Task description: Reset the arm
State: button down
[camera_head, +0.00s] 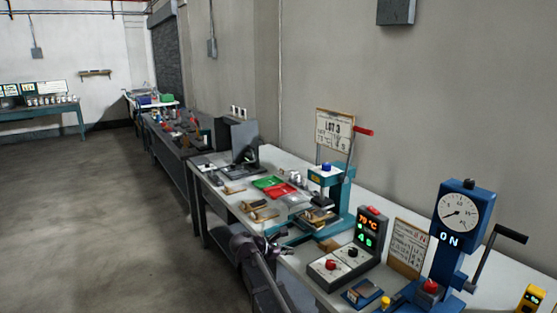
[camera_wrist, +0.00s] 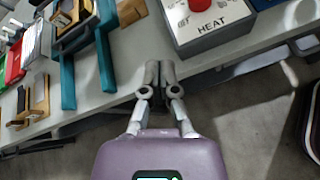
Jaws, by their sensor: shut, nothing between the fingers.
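My gripper (camera_wrist: 153,72) is shut and empty in the wrist view. Its two fingers meet over the front edge of the white bench, between a teal frame on the left and the heat control box on the right. In the head view my gripper (camera_head: 284,240) is at the front edge of the bench, partly hidden among the arm links. My arm (camera_head: 262,268) rises from the bottom of that view.
The heat control box (camera_wrist: 212,22) and the teal press (camera_head: 335,200) stand close to my gripper. A blue gauge press (camera_head: 462,225) is at the right. Red (camera_head: 280,190) and green (camera_head: 267,182) trays lie farther back. The floor (camera_head: 90,210) at left is clear.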

jog(key=s+d+f+m+g+y, duration=0.25)
jog(key=s+d+m+y, duration=0.2)
jog(key=s+m, duration=0.3)
jog(key=s+d+f+m+g+y, duration=0.1)
jog(key=s+d+f+m+y, duration=0.25)
jog(key=s+d+m, duration=0.35)
jog(key=s+d+f+m+g+y, duration=0.25)
jog(key=s+f+m, duration=0.2)
jog(key=s, duration=0.35)
jog(key=s+f+b, duration=0.3)
jog(key=f+b, duration=0.7)
notch_tip(320, 180, up, 19)
jog(key=p, duration=1.8)
jog(key=shift+a+r+m+p, duration=0.15)
jog(key=shift+a+m+p, duration=0.05)
jog(key=shift+m+p, duration=0.1)
